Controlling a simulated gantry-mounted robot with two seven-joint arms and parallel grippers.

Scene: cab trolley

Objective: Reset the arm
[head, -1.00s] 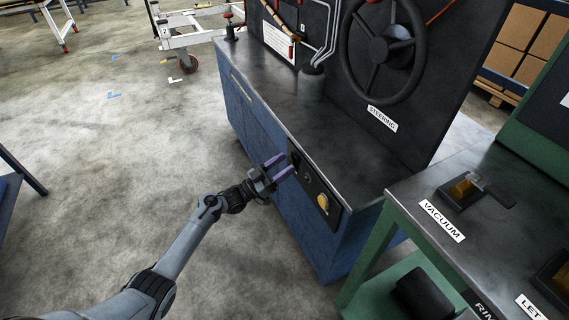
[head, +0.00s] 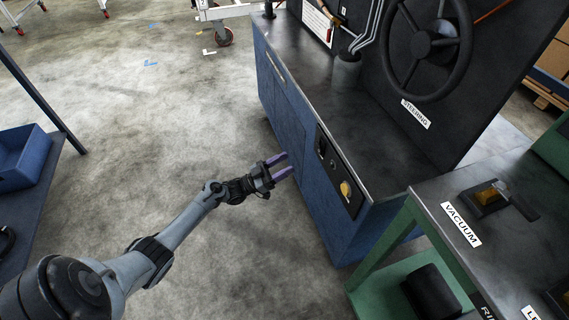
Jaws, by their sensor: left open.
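My left arm comes in from the lower left in the head view. My left gripper (head: 282,166) has purple fingers that stand apart, with nothing between them. It is in front of the blue cabinet (head: 284,117) and to the left of the black panel with the yellow knob (head: 345,189). A gap of floor seems to show around the wrist, but I cannot tell how far the fingertips are from the cabinet face. My right gripper is not in view.
A black board with a steering wheel (head: 433,44) stands on the cabinet. A green table (head: 415,188) with a VACUUM label is at the right. A blue bin (head: 22,160) stands on a surface at the left. The concrete floor (head: 130,130) between is clear.

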